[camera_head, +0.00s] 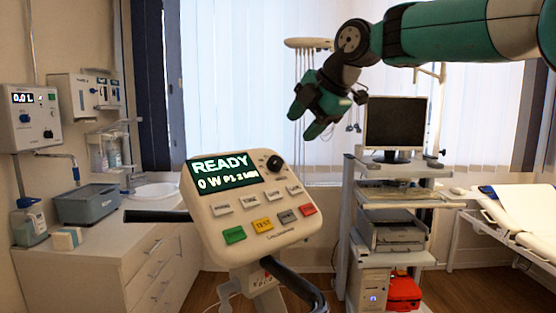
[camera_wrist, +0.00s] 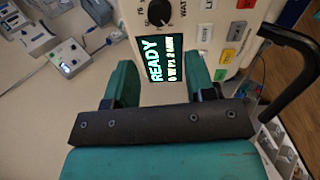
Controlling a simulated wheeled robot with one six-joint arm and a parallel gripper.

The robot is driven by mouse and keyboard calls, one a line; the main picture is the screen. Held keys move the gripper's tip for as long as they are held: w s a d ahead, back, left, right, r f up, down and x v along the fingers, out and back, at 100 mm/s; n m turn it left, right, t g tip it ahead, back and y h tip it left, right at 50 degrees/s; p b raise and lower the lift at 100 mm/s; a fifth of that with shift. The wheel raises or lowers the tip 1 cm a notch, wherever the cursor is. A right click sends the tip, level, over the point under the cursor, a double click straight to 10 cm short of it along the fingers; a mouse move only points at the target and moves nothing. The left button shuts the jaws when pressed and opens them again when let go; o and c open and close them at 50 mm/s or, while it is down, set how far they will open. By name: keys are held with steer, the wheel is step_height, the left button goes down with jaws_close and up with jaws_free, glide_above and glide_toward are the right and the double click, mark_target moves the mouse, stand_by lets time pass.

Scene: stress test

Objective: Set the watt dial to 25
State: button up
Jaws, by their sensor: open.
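The console (camera_head: 252,205) is a tilted cream panel on a stand, with a screen (camera_head: 224,172) reading "READY" and "0 W". The watt dial (camera_head: 275,163) is a black round knob at the panel's upper right. In the wrist view the dial (camera_wrist: 159,12) is at the top edge, partly cut off, with scale numbers beside it. My gripper (camera_head: 305,122) is open and empty, above and to the right of the console, apart from it. In the wrist view its green fingers (camera_wrist: 160,80) stand on either side of the screen, with the dial beyond them.
Several push buttons (camera_head: 262,224) sit below the screen. A black handle bar (camera_head: 297,285) curves from the console's lower right. A cart with a monitor (camera_head: 395,124) stands at the right. A white counter (camera_head: 85,262) with devices is at the left. The space between gripper and console is free.

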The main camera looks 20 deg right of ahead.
mark_target(277, 161)
steer(key=p+x, duration=0.2)
steer(key=x, duration=1)
steer(key=shift+f+p, duration=0.1)
steer(key=shift+p, duration=0.3)
steer(key=shift+c, duration=0.5)
steer(key=c, duration=0.5)
